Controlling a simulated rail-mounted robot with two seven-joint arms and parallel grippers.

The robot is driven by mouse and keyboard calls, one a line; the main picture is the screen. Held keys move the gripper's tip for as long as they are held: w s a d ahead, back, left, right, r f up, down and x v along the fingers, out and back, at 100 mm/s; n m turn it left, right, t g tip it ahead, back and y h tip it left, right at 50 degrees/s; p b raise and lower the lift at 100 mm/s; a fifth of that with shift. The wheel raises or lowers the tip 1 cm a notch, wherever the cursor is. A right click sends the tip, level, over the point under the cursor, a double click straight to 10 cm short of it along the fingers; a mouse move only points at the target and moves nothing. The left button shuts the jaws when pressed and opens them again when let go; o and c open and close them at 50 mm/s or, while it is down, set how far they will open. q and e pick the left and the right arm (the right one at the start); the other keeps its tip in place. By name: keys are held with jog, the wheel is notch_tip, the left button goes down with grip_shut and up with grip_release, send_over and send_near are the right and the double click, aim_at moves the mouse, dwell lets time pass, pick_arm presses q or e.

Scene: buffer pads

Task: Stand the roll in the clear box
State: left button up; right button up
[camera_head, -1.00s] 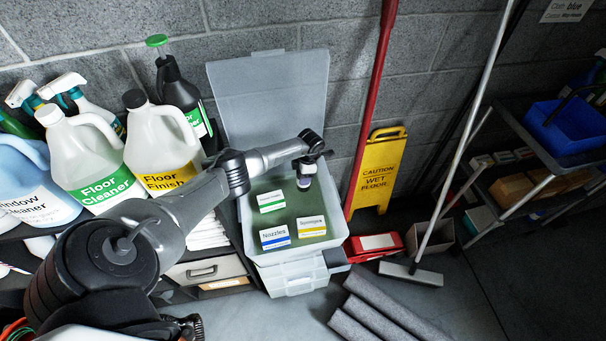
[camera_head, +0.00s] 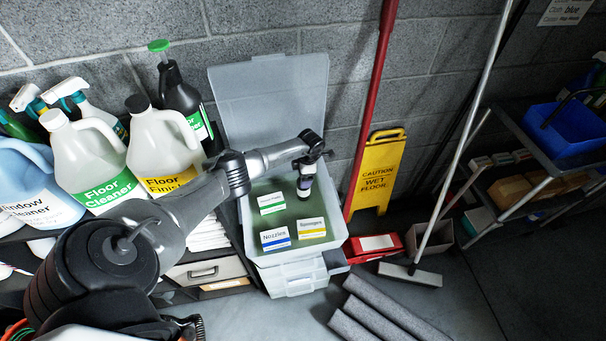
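The clear box (camera_head: 334,246) stands open on the floor at the centre, its translucent lid raised against the wall. The roll (camera_head: 305,184), a small upright cylinder with pale and dark bands, is inside the box's outline near the back right. My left gripper (camera_head: 312,160) is directly above it, pointing down at its top end. The fingertips are too small and dark to show whether they grip the roll. I cannot tell whether the roll's bottom touches the box's green floor. My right gripper is not in view.
Three labelled small boxes, one green (camera_head: 272,203), one blue (camera_head: 275,239) and one yellow (camera_head: 311,229), lie in the front and left of the clear box. Large bottles (camera_head: 165,155) stand left. A red mop handle (camera_head: 366,110) and yellow sign (camera_head: 378,170) stand right.

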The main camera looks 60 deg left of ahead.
pick_arm(q)
notch_tip(320, 180, up, 11)
jog(key=w+p, duration=0.2)
jog(key=p, duration=0.5)
jog(key=w+d+f+t+h, duration=0.1)
jog(key=d, duration=0.3)
jog(key=w+d+f+t+h, duration=0.1)
jog(key=d, duration=0.4)
jog(key=w+d+f+t+h, duration=0.1)
jog(key=d+t+h, duration=0.1)
jog(key=d, duration=0.3)
jog(key=shift+w+d, duration=0.15)
jog(key=shift+w, duration=0.15)
jog(key=d+r+n+t+h, duration=0.2)
jog(key=d+r+n+t, duration=0.35)
jog(key=d, duration=0.55)
jog(key=d+r+n+t+h, duration=0.35)
jog(key=d+n+t, duration=0.3)
jog(key=d, duration=0.45)
jog(key=s+a+r+n+g+y, duration=0.1)
jog(key=s+n+g+y, duration=0.7)
jog(key=s+n, duration=1.7)
jog(key=s+g, duration=0.2)
jog(key=s, duration=0.5)
jog(key=shift+s+a+n+g+y, duration=0.2)
jog(key=shift+s+n+g+y, duration=0.05)
jog(key=shift+n+g+y, duration=0.1)
